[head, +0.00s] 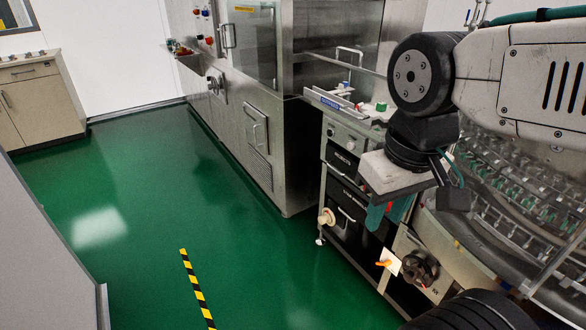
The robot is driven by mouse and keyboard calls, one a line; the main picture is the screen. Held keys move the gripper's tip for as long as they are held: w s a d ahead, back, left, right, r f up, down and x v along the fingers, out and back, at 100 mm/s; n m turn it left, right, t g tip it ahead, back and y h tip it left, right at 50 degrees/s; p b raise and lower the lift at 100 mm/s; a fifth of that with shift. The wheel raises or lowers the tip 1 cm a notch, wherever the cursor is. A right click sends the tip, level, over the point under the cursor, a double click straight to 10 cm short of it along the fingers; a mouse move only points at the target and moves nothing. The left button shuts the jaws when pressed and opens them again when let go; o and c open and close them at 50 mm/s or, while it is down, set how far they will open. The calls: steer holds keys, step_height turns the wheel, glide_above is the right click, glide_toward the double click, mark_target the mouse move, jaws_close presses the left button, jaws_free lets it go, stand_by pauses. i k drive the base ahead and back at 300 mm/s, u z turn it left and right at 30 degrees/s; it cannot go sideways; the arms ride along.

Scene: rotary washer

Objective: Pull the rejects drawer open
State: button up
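The rejects drawer (342,159) has a dark front with a pale label that seems to read "REJECTS". It is in the steel cabinet at the right of centre in the head view, below a panel with knobs. Its front looks flush with the cabinet, so it appears shut. My gripper (389,214) hangs in front and to the right of the cabinet, with teal fingers pointing down. The fingers look apart, with nothing seen between them. The gripper and its pale body hide the right part of the drawer fronts. I cannot tell whether it touches the cabinet.
Another dark front (349,228) with a light handle is below. A cream knob (326,217) sticks out at the cabinet's lower left. The rotary washer with glassware (520,190) is at right. A large steel machine (255,120) stands behind.

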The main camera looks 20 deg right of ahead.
mark_target(338, 156)
steer(key=i, duration=1.1)
steer(key=z, duration=0.85)
